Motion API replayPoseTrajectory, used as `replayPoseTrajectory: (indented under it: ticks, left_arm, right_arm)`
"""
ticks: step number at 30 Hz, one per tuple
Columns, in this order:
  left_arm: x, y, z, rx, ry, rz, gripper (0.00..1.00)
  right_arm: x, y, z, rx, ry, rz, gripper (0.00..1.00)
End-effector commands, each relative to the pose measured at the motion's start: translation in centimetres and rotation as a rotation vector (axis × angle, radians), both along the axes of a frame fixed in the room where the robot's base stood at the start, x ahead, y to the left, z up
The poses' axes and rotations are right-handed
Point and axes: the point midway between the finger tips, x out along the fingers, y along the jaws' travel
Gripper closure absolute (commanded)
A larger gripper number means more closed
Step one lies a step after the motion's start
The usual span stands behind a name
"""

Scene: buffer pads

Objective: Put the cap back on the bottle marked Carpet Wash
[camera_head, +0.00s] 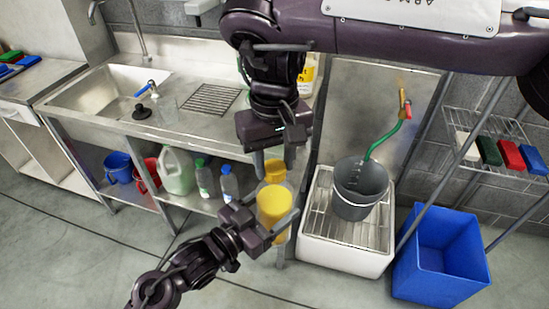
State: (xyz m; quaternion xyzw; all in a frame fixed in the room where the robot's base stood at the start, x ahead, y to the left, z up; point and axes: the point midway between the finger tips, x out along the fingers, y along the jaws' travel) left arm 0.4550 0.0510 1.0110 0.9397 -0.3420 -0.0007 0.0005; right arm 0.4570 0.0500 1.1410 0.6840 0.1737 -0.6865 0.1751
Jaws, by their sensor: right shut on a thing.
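My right gripper (273,158) points down at the centre and is shut on a yellow cap-like piece (275,169) between its fingers. A larger round yellow top (275,200) shows just below it in the picture, with a yellowish container body (279,236) under it. My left gripper (272,220) reaches in from the lower left, its fingers on either side of this container. I cannot tell if they press on it. No words such as Carpet Wash are readable. The gap between the yellow piece and the container is unclear.
A yellow-labelled container (306,76) stands on the sink counter (185,122), partly behind my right arm. A green jug (177,170) and bottles stand on the lower shelf. A grey bucket (360,188) sits in a white basin (346,258). A blue crate (438,262) stands at right.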

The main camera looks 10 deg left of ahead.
Motion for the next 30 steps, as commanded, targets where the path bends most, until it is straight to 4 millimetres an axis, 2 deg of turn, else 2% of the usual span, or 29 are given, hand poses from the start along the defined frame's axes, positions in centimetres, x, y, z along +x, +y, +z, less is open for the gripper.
replayPoseTrajectory:
  ticks: [3,6,17,18,22,30]
  left_arm:
    - [-0.11,-0.17,0.19,0.000,-0.005,-0.006,0.97]
    - [-0.12,-0.19,0.19,0.000,-0.005,-0.006,0.97]
    - [-0.18,-0.26,0.19,0.000,-0.006,-0.009,0.97]
    - [-0.19,-0.27,0.19,0.000,-0.006,-0.009,0.97]
    - [-0.15,-0.20,0.20,0.000,-0.006,-0.007,0.97]
    - [-0.06,-0.12,0.24,-0.002,-0.007,-0.004,0.97]
  right_arm:
    - [0.15,0.05,0.08,0.003,-0.003,-0.197,0.82]
    - [0.16,0.04,0.08,0.004,-0.004,-0.300,0.82]
    - [0.23,0.04,0.11,0.005,-0.006,-0.346,0.82]
    - [0.24,0.04,0.11,0.005,-0.006,-0.346,0.58]
    - [0.19,0.02,0.08,0.004,-0.004,-0.345,0.41]
    - [0.12,0.01,0.10,0.002,-0.003,-0.343,0.40]
